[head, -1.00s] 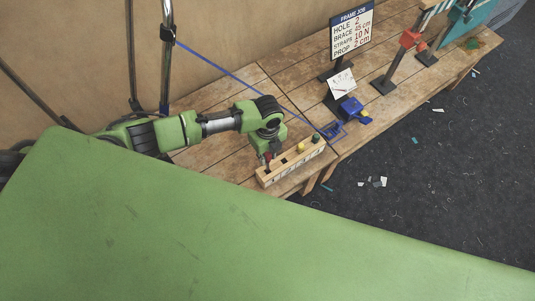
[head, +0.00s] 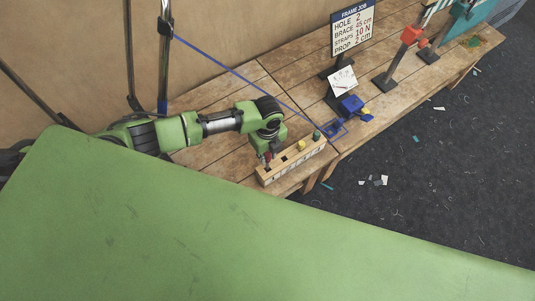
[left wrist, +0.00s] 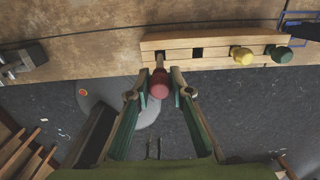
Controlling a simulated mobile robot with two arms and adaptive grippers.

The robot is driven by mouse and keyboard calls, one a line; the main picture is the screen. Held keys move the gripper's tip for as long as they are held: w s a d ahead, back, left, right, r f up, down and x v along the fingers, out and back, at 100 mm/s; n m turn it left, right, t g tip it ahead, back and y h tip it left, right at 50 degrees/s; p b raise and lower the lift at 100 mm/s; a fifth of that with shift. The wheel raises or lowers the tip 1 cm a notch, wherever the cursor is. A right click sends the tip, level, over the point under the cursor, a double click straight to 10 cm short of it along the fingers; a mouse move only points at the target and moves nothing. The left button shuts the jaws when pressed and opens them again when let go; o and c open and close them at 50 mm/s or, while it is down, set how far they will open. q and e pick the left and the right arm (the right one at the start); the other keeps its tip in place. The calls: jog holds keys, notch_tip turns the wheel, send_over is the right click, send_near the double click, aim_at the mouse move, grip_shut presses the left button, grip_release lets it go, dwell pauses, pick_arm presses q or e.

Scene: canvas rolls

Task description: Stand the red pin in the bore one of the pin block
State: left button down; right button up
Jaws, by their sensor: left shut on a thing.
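The pale wooden pin block (head: 290,164) lies on the wooden bench, and in the left wrist view it runs along the top (left wrist: 222,63). A yellow pin (left wrist: 242,55) and a green pin (left wrist: 278,54) stand in its right part. An empty square bore (left wrist: 197,53) shows left of them. My left gripper (left wrist: 160,92) is shut on the red pin (left wrist: 160,83), its round head toward the wrist camera. The pin's shaft reaches to the leftmost bore, partly hiding it; I cannot tell whether its tip is inside. My right gripper is out of view.
A blue clamp-like part (head: 351,106), a sign (head: 352,30) and upright stands (head: 399,58) are farther along the bench. A blue strap runs down across the bench. The bench's front edge (head: 335,160) is close to the block. My green body covers the foreground.

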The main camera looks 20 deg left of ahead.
aim_at(267, 165)
pick_arm(q)
jog(key=shift+f+b, duration=3.05)
jog(key=shift+f, duration=1)
jog(key=c, duration=1.8)
grip_release()
jog(key=shift+o, duration=0.2)
jog(key=shift+r, duration=0.15)
notch_tip(267, 165, up, 12)
jog(key=shift+f, duration=0.1)
